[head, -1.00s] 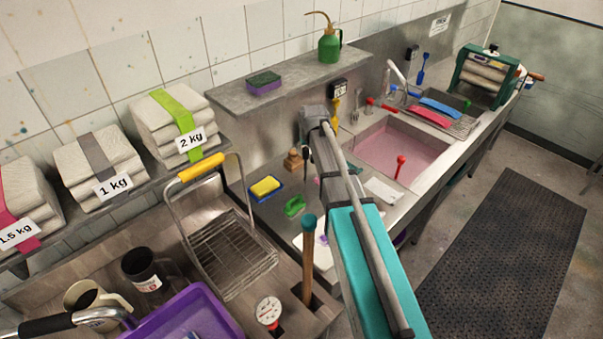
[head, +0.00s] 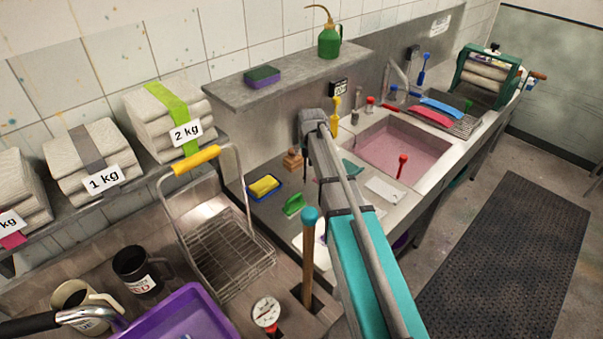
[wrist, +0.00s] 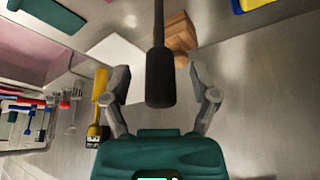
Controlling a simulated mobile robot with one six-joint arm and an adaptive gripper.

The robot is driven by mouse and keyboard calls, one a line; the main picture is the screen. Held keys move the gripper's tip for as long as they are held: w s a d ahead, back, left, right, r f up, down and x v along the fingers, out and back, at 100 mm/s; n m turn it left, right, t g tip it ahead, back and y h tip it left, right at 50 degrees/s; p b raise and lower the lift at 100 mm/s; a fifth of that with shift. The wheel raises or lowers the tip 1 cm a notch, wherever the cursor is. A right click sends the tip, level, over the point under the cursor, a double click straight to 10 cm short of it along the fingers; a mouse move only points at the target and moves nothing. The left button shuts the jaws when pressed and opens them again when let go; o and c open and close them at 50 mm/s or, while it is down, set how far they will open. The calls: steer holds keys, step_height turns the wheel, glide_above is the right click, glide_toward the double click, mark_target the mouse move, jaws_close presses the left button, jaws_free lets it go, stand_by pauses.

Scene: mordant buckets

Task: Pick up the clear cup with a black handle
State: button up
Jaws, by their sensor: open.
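In the wrist view, a black handle (wrist: 160,78) on a thin dark rod lies between the two spread fingers of my gripper (wrist: 158,88). The fingers stand apart on either side, with gaps between them and the handle. The rod runs out of the top edge, and no clear cup shows on it. In the head view, my gripper (head: 313,122) is at the far end of my arm, over the counter left of the sink. My arm hides what is below and behind it, and I cannot pick out the clear cup there.
A wooden block (wrist: 180,38) is close to the handle in the wrist view. The sink (head: 402,150) holds pink liquid. A yellow sponge (head: 264,186) and green brush (head: 293,204) lie on the counter. A black mug (head: 135,268), wire basket (head: 225,250) and purple tub (head: 175,318) stand nearer.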

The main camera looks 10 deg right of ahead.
stand_by(0.4)
jaws_close()
